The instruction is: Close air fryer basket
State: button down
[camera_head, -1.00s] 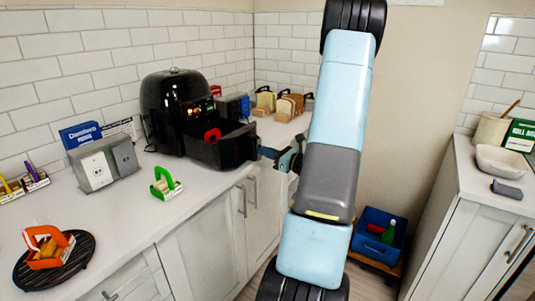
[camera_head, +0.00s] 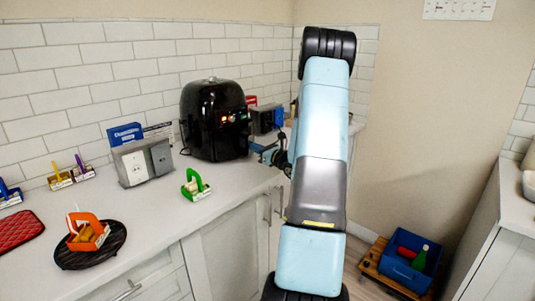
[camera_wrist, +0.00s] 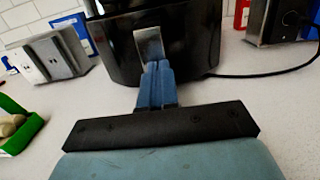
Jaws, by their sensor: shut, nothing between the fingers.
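The black air fryer (camera_head: 213,122) stands on the counter against the tiled wall. Its basket sits in the body, with no open drawer sticking out in the head view. In the wrist view, the glossy black front of the fryer (camera_wrist: 195,35) fills the top middle, with a grey metal handle piece (camera_wrist: 149,46) on it. My gripper (camera_wrist: 156,72) is shut and empty, its blue fingertips right at the handle piece; I cannot tell whether they touch. In the head view my gripper (camera_head: 266,152) is at the fryer's right side, partly hidden by my arm.
A grey socket box (camera_head: 143,162), a green-handled holder (camera_head: 195,186) and a dark round mat (camera_head: 70,257) with an orange holder stand on the counter to the left. A blue crate (camera_head: 405,258) sits low at right.

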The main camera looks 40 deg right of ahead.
aim_at(250, 153)
jog(key=x, duration=0.3)
jog(key=shift+w, duration=0.15)
jog(key=shift+w+a+r, duration=0.1)
jog(key=shift+w+a, duration=0.05)
jog(key=shift+w, duration=0.2)
jog(key=shift+s, duration=0.25)
jog(key=v, duration=1.4)
jog(key=shift+w+f, duration=0.1)
jog(key=shift+f, duration=0.15)
